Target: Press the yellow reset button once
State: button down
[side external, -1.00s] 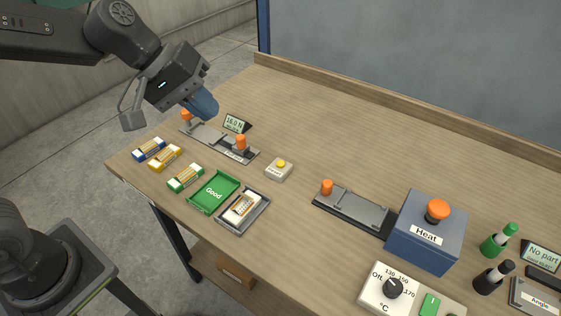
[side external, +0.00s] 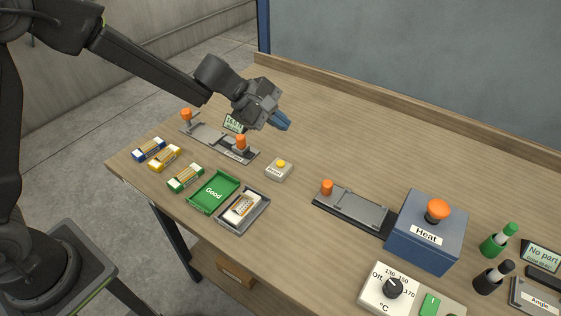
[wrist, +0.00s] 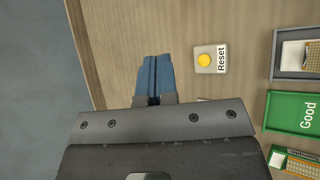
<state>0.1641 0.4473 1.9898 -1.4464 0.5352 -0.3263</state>
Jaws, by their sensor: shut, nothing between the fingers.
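The yellow reset button (side external: 281,163) sits on a small pale box (side external: 278,172) near the middle of the table. My gripper (side external: 284,124) has blue fingers and is in the air above the table, behind the reset box in the side view. In the wrist view its blue fingers (wrist: 155,58) are together with nothing between them. They are apart from the button.
A fixture with orange knobs (side external: 240,141) and a small display (side external: 233,122) stand left of the button. A green "Good" tray (side external: 213,190) and a grey tray (side external: 262,212) lie in front. Another fixture (side external: 350,210) and the blue heat box (side external: 420,250) stand to the right.

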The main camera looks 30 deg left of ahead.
aim_at(279, 164)
jog(key=shift+f, duration=4.4)
jog(key=shift+f, duration=0.1)
jog(key=shift+f, duration=0.3)
jog(key=shift+f, duration=0.5)
jog(key=shift+r, duration=0.9)
jog(key=shift+r, duration=2.55)
